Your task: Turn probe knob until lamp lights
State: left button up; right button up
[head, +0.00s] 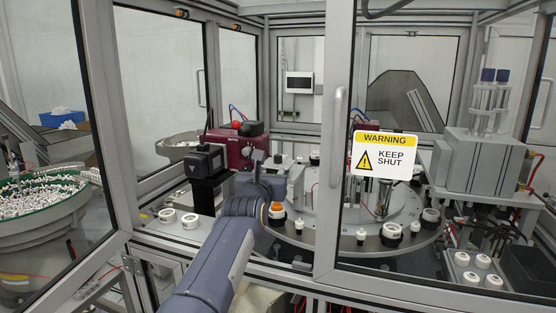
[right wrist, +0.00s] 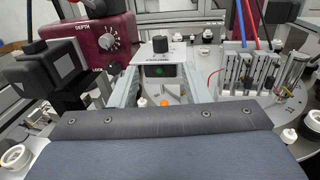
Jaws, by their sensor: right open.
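The probe knob (right wrist: 161,44) is a short black knob on a pale box (right wrist: 150,57), whose label I cannot read clearly. A dark lamp window with a green spot (right wrist: 162,70) is on the box front; I cannot tell for sure whether it is lit. My right gripper (right wrist: 161,80) is open and empty, one finger to each side of the box front in the right wrist view. The knob shows beyond the fingers, apparently untouched. In the head view my right gripper (head: 277,166) reaches into the cell near the knob (head: 277,157). My left gripper is not in view.
A maroon unit (right wrist: 100,40) with a DEPTH dial stands left of the box, beside a black block (right wrist: 50,68). A framed door with a warning sign (head: 384,154) is right of my arm. White caps (head: 190,221) lie nearby.

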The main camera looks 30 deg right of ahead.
aim_at(277, 159)
jog(key=p+x, duration=0.3)
jog(key=x, duration=0.7)
jog(key=shift+w+d+r, duration=0.1)
jog(key=shift+w+d, duration=0.15)
jog(key=shift+d, duration=0.05)
jog(key=shift+w+d, duration=0.35)
jog(key=shift+w, duration=0.05)
grip_shut()
jog(key=shift+d+g+h+p, duration=0.2)
jog(key=shift+g+h+p, duration=0.15)
jog(key=shift+p, duration=0.2)
jog(key=shift+r+m+g+h+p, duration=0.1)
jog(key=shift+m+g+h+p, duration=0.55)
jog(key=shift+m, duration=0.25)
jog(key=shift+a+m+g+h, duration=0.15)
jog(key=shift+m+g+h, duration=1.25)
jog(key=shift+g, duration=0.6)
